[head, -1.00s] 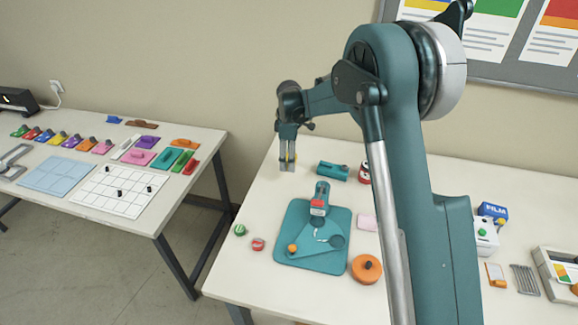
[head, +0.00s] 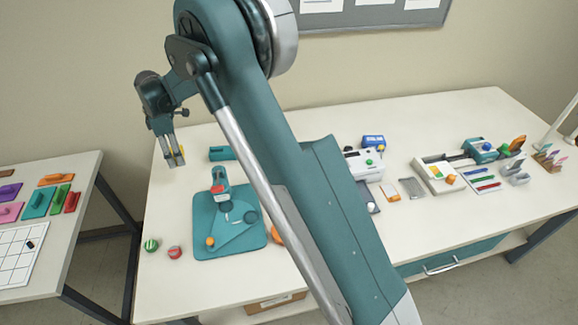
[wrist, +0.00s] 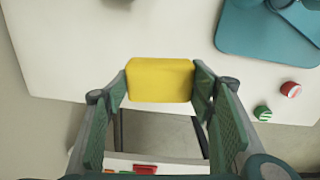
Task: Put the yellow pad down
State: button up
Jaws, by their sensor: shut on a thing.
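The yellow pad (wrist: 160,80) is a small rounded block between the two green fingers of my gripper (wrist: 161,88) in the wrist view. My gripper is shut on it. In the head view my gripper (head: 176,162) points down near the back left of the right-hand white table (head: 330,120), raised above it. Only a thin bit of yellow shows between the fingers there. In the wrist view the pad appears across the table's edge, with floor showing beyond. The gap between pad and table cannot be judged exactly.
A teal block (head: 221,153) lies near my gripper. The left table (head: 90,170) holds coloured blocks. Bare tabletop surrounds the balls.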

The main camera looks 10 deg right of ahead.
notch_tip(320, 180, up, 6)
jog(key=shift+d+f, duration=0.15)
jog(key=shift+f, duration=0.1)
jog(key=w+d+r+m, duration=0.1)
jog(key=d+m, duration=0.2)
jog(key=d, duration=1.9)
jog(key=s+d+r+m, duration=0.1)
jog(key=s+d+m, duration=0.25)
jog(key=d, duration=1.15)
jog(key=s+d+m, duration=0.2)
jog(key=s+d, duration=0.3)
jog(key=d, duration=0.9)
jog(key=s+d+m, duration=0.8)
jog(key=s+d, duration=1.9)
jog(key=s, duration=0.2)
jog(key=s+d+f+m, duration=0.2)
jog(key=s+d+m, duration=0.15)
jog(key=s, duration=0.75)
jog(key=shift+n, duration=0.3)
jog(key=shift+s+d+f+b, duration=0.15)
jog(key=shift+f+b, duration=0.1)
jog(key=shift+f, duration=1.05)
jog(key=shift+s+a+f+b, duration=0.1)
jog(key=shift+f+b, duration=0.1)
jog(key=shift+f, duration=1.1)
